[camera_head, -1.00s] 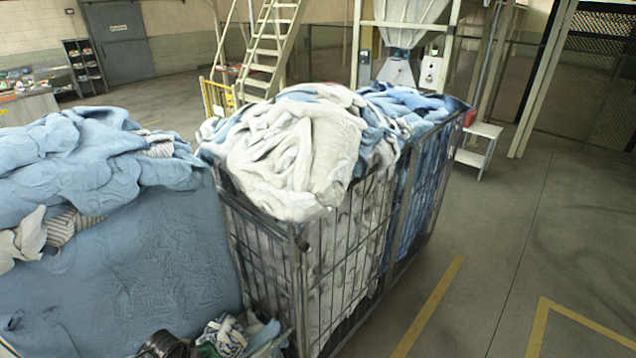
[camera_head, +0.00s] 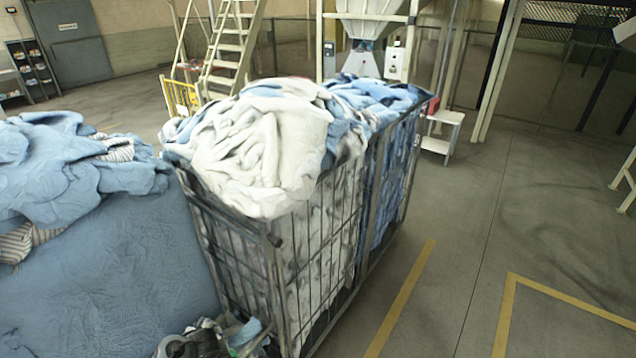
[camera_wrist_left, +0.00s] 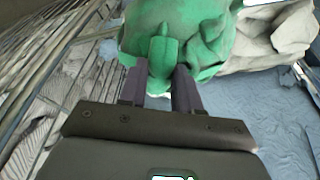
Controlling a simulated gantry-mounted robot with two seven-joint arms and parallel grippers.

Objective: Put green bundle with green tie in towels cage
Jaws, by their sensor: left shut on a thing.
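In the left wrist view a green bundle (camera_wrist_left: 190,40) with a green tie (camera_wrist_left: 162,52) is at the top middle. My left gripper (camera_wrist_left: 164,75) is shut on it at the tie, its two dark fingers on either side. In the head view a wire cage (camera_head: 285,270) is heaped with white towels (camera_head: 255,150). A second cage section behind it holds blue cloth (camera_head: 405,165). Neither gripper nor the green bundle shows in the head view.
A blue-sided heap of cloth (camera_head: 105,265) stands left of the cage. Small crumpled items (camera_head: 205,340) lie low at the front. A small white step stool (camera_head: 442,132) stands behind right. The floor (camera_head: 480,220) to the right is open, with yellow lines.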

